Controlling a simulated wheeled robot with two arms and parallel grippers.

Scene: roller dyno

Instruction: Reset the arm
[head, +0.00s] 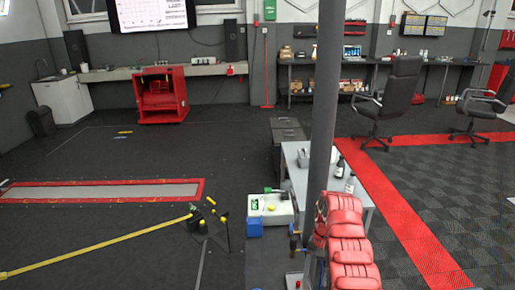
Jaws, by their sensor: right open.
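No arm of mine stands out clearly in the head view. My right gripper is open, but its fingers are hard to make out among the clutter at the lower middle, and I see nothing held. My left gripper is not in view. A long yellow bar or strap (95,247) lies across the dark floor at the lower left. Its right end reaches small black and yellow parts (196,222). I cannot tell whether any of these is the task's arm.
A dark post (323,110) stands in front of a light table (367,188) with bottles. Red padded pieces (347,250) are stacked at its foot. A white box (272,209) and a blue container (254,228) stand left of it. A red-framed floor plate (100,182) lies left; the middle floor is clear.

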